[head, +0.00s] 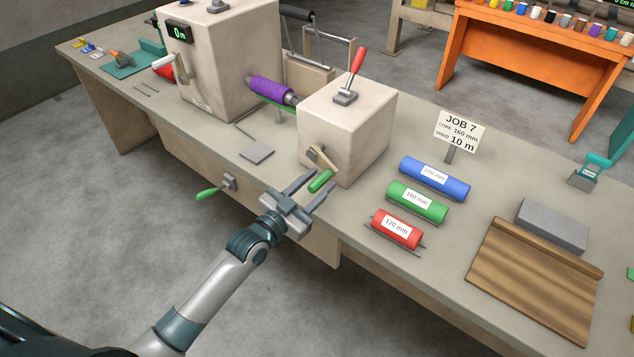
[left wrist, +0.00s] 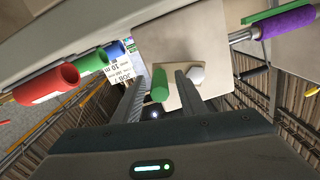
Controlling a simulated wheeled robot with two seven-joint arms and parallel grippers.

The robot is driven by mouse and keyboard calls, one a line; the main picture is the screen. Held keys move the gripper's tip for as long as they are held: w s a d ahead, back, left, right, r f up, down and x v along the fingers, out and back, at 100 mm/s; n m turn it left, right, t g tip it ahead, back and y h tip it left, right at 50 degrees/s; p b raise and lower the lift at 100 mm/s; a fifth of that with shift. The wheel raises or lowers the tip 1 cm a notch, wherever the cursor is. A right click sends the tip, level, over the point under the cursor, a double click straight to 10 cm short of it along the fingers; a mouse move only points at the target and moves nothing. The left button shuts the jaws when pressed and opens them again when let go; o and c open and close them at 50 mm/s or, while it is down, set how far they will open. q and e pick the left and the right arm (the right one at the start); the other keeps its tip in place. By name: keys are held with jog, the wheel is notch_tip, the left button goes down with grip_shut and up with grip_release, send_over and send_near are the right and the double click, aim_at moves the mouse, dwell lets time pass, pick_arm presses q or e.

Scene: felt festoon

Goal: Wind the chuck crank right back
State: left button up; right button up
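The chuck crank (head: 321,157) sits on the front face of a beige block. It has a tan arm and a green handle (head: 320,181), which points down toward my left gripper. My left gripper (head: 322,179) is open, its two fingers reaching toward the handle from the front. In the left wrist view the green handle (left wrist: 160,86) shows between the two open fingers (left wrist: 160,76), touching neither as far as I can see; I cannot tell how deep it sits. A purple roll (head: 270,88) lies on the spindle between the two blocks. My right gripper is not in view.
A red lever (head: 357,62) stands on the block. Another green-handled crank (head: 207,194) sticks out of the bench front, left of my gripper. Blue (head: 434,177), green (head: 416,201) and red (head: 397,229) cores lie to the right, beside a JOB 7 sign (head: 460,132).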

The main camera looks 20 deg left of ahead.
pick_arm(q)
jog(key=c, duration=0.9)
grip_shut()
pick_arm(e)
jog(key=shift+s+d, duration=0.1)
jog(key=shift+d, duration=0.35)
pick_arm(q)
jog(key=shift+r, duration=0.1)
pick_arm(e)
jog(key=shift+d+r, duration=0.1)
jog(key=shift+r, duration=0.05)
